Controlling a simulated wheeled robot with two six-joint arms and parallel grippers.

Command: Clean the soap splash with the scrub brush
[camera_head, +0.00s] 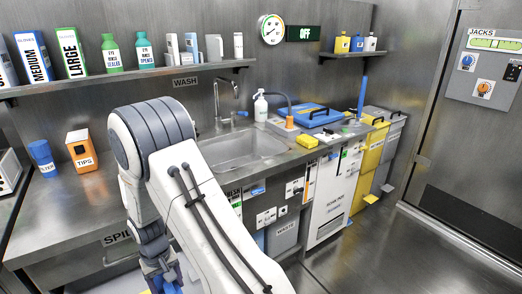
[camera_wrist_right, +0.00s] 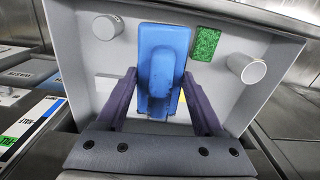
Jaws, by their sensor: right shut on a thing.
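In the right wrist view, a blue block with a raised grip (camera_wrist_right: 164,45), which looks like the scrub brush, lies within a grey open container (camera_wrist_right: 245,100). Its bristles are not visible. My right gripper (camera_wrist_right: 160,84) has its two dark fingers shut on the raised grip, one on each side. In the head view, my arm covers the middle of the picture and reaches down by the drawer labelled SPILL (camera_head: 115,239). My left gripper is not in view. I cannot make out any soap splash.
A green sponge-like pad (camera_wrist_right: 205,44) and a pale cylinder (camera_wrist_right: 246,68) are close to the brush inside the container. The counter holds a sink (camera_head: 240,149), a soap bottle (camera_head: 260,106) and a yellow block (camera_head: 307,141). The floor at right (camera_head: 400,250) is clear.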

